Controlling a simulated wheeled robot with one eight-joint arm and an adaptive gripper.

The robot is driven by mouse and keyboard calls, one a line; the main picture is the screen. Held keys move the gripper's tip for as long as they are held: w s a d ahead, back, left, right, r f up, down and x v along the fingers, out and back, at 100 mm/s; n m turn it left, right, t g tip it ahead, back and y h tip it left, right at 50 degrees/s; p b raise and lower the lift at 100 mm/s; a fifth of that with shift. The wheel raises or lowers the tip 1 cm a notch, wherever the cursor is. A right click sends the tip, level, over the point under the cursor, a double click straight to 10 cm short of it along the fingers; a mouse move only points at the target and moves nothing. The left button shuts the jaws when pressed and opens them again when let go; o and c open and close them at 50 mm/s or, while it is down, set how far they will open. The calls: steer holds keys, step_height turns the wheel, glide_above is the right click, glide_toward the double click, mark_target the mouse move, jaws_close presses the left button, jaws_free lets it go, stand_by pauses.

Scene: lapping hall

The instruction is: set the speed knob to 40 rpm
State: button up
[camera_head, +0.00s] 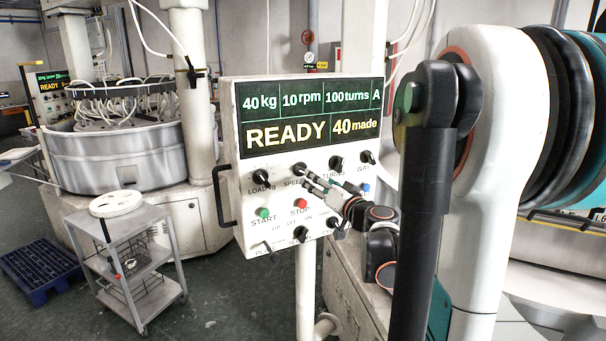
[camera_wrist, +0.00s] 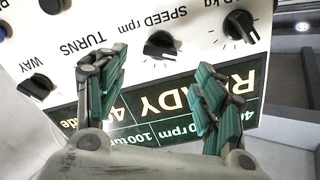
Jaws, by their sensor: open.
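The black speed knob (camera_head: 299,168) sits on the white control panel (camera_head: 232,110), second from left in the upper knob row. It also shows in the wrist view (camera_wrist: 162,45), where the panel appears upside down. The panel's display (camera_head: 312,116) reads 40 kg, 10 rpm, 100 turns, A, then READY and 40 made. My gripper (camera_head: 317,183) is in front of the panel, just below and right of the speed knob. In the wrist view my gripper (camera_wrist: 163,66) is open and empty, its green-padded fingers spread to either side of the speed knob. I see no contact with it.
The load knob (camera_head: 261,176) and turns knob (camera_head: 336,163) flank the speed knob. The green start button (camera_head: 262,212) and red stop button (camera_head: 300,203) lie below. A black handle (camera_head: 222,195) projects at the panel's left. A grey cart (camera_head: 125,228) stands farther left.

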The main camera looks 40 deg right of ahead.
mark_target(303, 171)
steer(key=x, duration=0.9)
steer(key=shift+w, duration=0.1)
steer(key=c, duration=1.1)
